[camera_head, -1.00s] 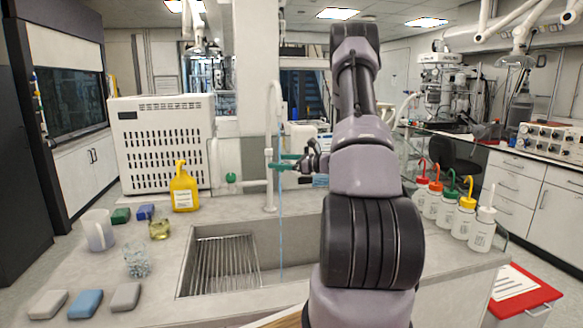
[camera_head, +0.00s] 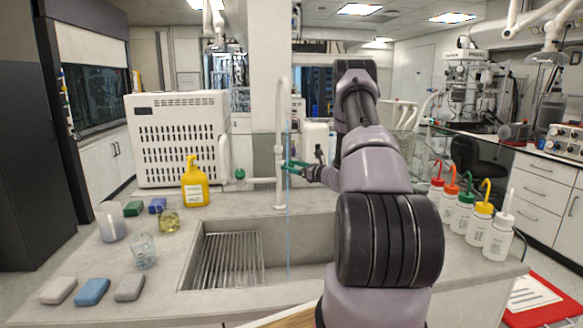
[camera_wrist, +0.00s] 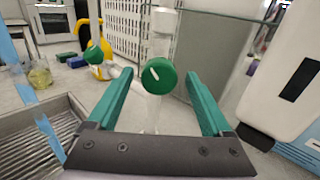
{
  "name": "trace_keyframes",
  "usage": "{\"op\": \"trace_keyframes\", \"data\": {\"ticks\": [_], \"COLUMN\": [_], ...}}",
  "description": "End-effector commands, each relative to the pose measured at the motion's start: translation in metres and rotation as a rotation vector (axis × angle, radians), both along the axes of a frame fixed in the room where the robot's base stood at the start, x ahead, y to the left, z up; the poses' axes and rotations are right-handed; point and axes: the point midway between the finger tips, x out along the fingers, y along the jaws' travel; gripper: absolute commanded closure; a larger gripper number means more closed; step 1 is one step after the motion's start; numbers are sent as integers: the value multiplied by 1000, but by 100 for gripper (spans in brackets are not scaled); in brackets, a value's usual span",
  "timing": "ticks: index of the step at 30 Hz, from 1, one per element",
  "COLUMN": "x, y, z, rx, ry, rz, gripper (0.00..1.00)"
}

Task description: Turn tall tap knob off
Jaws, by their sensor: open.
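The tall white tap (camera_head: 279,150) stands at the back of the sink, with a thin blue water stream (camera_head: 288,230) running down from its spout. In the wrist view its round green knob (camera_wrist: 158,76) with a white mark faces me, the mark slanting. My gripper (camera_wrist: 159,74) is open, its two green fingers on either side of the knob with visible gaps; I cannot tell whether the tips reach its depth. In the head view my gripper (camera_head: 295,166) is beside the tap column and that knob is hidden. Another green knob (camera_head: 240,174) is on the tap's left arm.
The sink (camera_head: 310,238) with a drain rack lies below. A yellow bottle (camera_head: 195,184), a beaker (camera_head: 143,251) and sponges stand left. Several wash bottles (camera_head: 497,239) stand right. A white dispenser (camera_wrist: 285,70) is close to the right finger in the wrist view.

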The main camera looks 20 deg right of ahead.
Motion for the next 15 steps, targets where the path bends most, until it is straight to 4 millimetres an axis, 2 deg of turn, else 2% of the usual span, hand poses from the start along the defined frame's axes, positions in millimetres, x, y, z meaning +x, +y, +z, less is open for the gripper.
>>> {"op": "trace_keyframes", "data": {"ticks": [4,12,14,15], "x": [8,9,9,9], "y": [4,4,4,4], "z": [0,0,0,0], "rx": [-1,-1,-1,-1], "ry": [0,0,0,0], "rz": [0,0,0,0], "gripper": [16,16,39,54]}}
